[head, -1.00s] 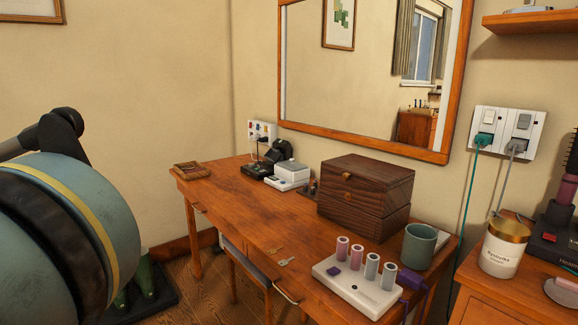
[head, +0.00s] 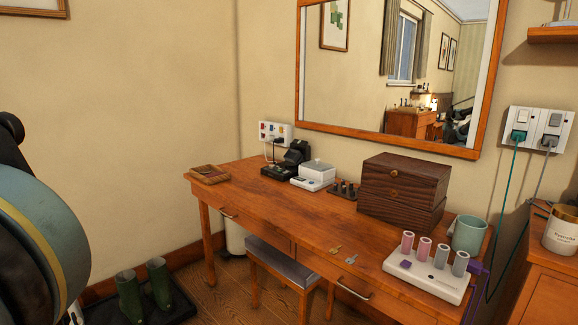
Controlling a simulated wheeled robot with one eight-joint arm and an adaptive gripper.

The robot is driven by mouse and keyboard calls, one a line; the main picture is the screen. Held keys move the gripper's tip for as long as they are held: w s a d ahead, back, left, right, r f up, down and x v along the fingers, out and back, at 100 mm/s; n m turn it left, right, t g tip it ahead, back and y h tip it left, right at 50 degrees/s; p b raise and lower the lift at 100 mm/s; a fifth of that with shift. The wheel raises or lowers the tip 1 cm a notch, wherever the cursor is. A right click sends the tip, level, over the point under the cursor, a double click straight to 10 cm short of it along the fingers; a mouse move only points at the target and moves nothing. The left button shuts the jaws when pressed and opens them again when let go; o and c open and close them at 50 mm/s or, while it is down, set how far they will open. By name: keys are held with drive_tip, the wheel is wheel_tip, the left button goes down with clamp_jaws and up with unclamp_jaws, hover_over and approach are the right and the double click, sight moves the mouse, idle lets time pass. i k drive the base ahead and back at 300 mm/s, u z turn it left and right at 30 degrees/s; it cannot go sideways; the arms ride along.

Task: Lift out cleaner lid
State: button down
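A small white box-shaped device with a pale grey top (head: 316,168) sits toward the back of the wooden desk (head: 270,215). It looks like the cleaner with its lid on, but it is small in the picture and I cannot tell the lid's edge clearly. My gripper is not in view.
A dark wooden box (head: 403,188), a green mug (head: 467,234) and a white roller base (head: 428,276) fill the desk's right side. Two keys lie near the front edge. A stool (head: 275,265) is under the desk. Green boots (head: 145,290) stand at left.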

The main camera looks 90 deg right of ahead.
sight(315, 164)
drive_tip(key=z, duration=0.1)
drive_tip(key=i, duration=0.65)
drive_tip(key=z, duration=4.05)
drive_tip(key=i, duration=1)
drive_tip(key=u, duration=0.25)
